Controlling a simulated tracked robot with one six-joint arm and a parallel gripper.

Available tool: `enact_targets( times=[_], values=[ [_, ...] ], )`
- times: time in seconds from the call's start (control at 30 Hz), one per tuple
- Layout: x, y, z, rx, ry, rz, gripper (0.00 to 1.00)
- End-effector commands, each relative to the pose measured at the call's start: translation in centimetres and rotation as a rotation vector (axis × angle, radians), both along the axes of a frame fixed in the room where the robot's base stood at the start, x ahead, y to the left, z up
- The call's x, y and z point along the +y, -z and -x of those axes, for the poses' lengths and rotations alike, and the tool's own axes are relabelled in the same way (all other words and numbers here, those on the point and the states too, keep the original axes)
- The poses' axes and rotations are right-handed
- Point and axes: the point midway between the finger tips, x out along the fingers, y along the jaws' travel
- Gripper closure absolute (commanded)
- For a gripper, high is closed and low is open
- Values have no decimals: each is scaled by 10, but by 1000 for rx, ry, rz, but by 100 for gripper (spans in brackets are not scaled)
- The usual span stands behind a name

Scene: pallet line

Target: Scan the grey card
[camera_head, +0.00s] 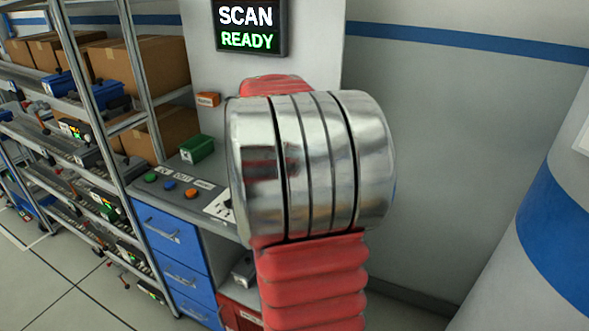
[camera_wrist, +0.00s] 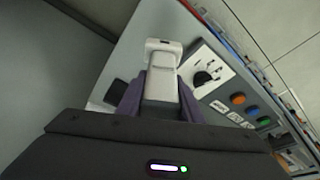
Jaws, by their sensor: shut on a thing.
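In the wrist view my gripper (camera_wrist: 161,92) has its purple fingers shut on a pale grey and white hand-held device, which looks like a scanner (camera_wrist: 163,56). The device points away from the wrist, over the grey counter (camera_wrist: 142,32). A small dark flat piece (camera_wrist: 117,93) lies left of the fingers; I cannot tell whether it is the grey card. In the head view my own arm hides the gripper and much of the counter. A wall screen (camera_head: 249,27) reads "SCAN READY".
The counter carries blue, orange and green buttons (camera_head: 191,194), a white plate with a black knob (camera_wrist: 205,77), and a green box (camera_head: 197,149). Blue drawers (camera_head: 175,241) are below. Loaded shelves (camera_head: 75,125) stand left; a white and blue column (camera_head: 560,230) stands right.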

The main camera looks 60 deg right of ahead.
Motion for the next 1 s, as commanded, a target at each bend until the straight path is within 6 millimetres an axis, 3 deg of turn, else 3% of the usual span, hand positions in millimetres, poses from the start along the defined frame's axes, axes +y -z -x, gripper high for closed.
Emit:
enact_targets(
  times=[0.1,1.0],
  values=[
    [43,8,-21,0,-102,0,100],
    [332,68,-143,1,-780,-1,100]
  ],
)
